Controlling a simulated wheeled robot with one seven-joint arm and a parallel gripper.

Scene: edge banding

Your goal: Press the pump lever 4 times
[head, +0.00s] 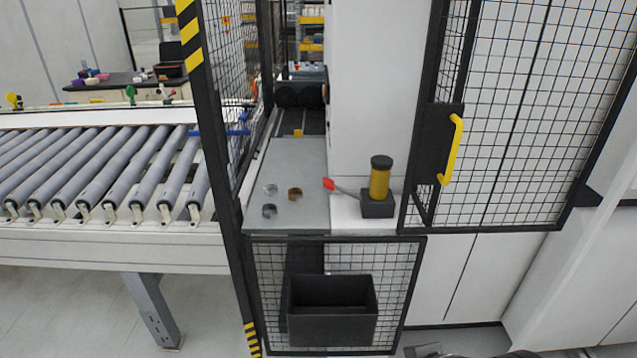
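The pump (380,181) is a yellow upright cylinder with a dark cap and a dark square base. It stands on a white surface at the right of the narrow worktop, in the middle of the head view. Its lever (346,192) is a thin grey rod that runs left and up from the base to a red grip (329,184). The grip is raised above the surface. My gripper is not in view. A dark rounded part at the bottom edge may be mine, but I cannot tell what it is.
A mesh door (520,110) with a yellow handle (452,150) stands right of the pump. A black striped post (213,130) rises left. Three small clips (294,193) lie on the grey worktop (297,155). A black bin (332,325) hangs below. A roller conveyor (105,185) fills the left.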

